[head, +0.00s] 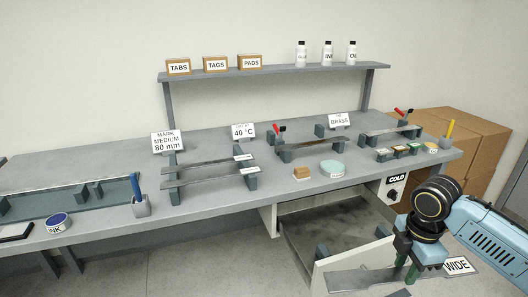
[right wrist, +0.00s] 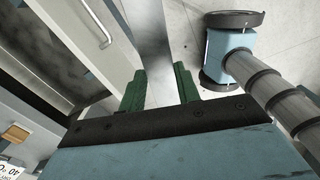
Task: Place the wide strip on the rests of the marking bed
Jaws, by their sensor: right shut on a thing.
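The wide strip (head: 362,280) is a long flat grey metal piece with a white label reading WIDE (head: 457,265) at its right end. My right gripper (head: 405,271) is shut on it near its middle, low in front of the bench at the right. In the right wrist view the strip (right wrist: 152,35) runs away between the green fingers (right wrist: 158,84). What seems to be the marking bed (head: 55,206) is the dark, long bed on the bench's left, with small upright rests (head: 95,188). Its left part is cut by the picture edge. My left gripper is not in view.
A pen holder (head: 141,207) and an ink pot (head: 58,222) stand by the bed. A rack with strips (head: 212,172) and clamp fixtures fill the bench's middle and right. An open drawer (head: 345,265) juts out under the bench beside the held strip. Cardboard boxes (head: 485,145) stand right.

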